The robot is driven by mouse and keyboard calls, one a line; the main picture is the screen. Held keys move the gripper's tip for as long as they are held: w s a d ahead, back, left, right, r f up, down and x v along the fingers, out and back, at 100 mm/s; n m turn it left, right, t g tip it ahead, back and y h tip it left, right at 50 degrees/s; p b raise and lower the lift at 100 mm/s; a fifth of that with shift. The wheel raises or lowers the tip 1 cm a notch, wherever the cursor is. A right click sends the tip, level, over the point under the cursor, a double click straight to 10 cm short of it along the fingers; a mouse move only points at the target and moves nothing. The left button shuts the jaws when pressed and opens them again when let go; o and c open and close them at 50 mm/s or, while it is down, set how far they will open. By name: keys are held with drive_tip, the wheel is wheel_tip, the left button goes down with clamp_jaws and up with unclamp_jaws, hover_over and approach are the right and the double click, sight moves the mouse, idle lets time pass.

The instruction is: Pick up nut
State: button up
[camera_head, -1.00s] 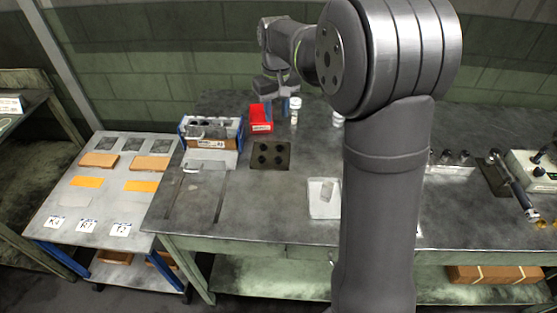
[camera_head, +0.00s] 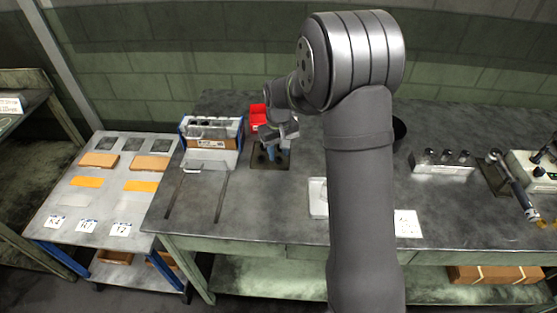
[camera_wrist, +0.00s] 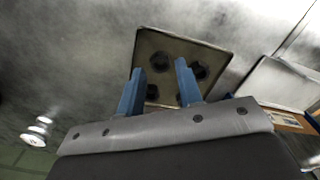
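My gripper (camera_wrist: 160,68) has its two blue fingers apart, and nothing shows between them. It is over a square dark plate (camera_wrist: 218,52) with several round dark spots, which could be holes or nuts; I cannot tell. In the head view my gripper (camera_head: 277,148) points down at the same plate (camera_head: 257,167) on the bench, hiding part of it. I cannot tell whether the fingers touch the plate. I cannot clearly pick out a nut in either view. A red bin (camera_head: 257,114) stands behind the plate; its contents are not clear.
A blue-sided rack (camera_head: 211,142) stands left of the plate. A white tray (camera_head: 317,198) is partly hidden by my arm. A holder with several cylinders (camera_head: 443,163) is at the right. The front-left bench around two slots (camera_head: 221,195) is clear.

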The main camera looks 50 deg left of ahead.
drive_tip(key=shift+f, duration=0.85)
clamp_jaws()
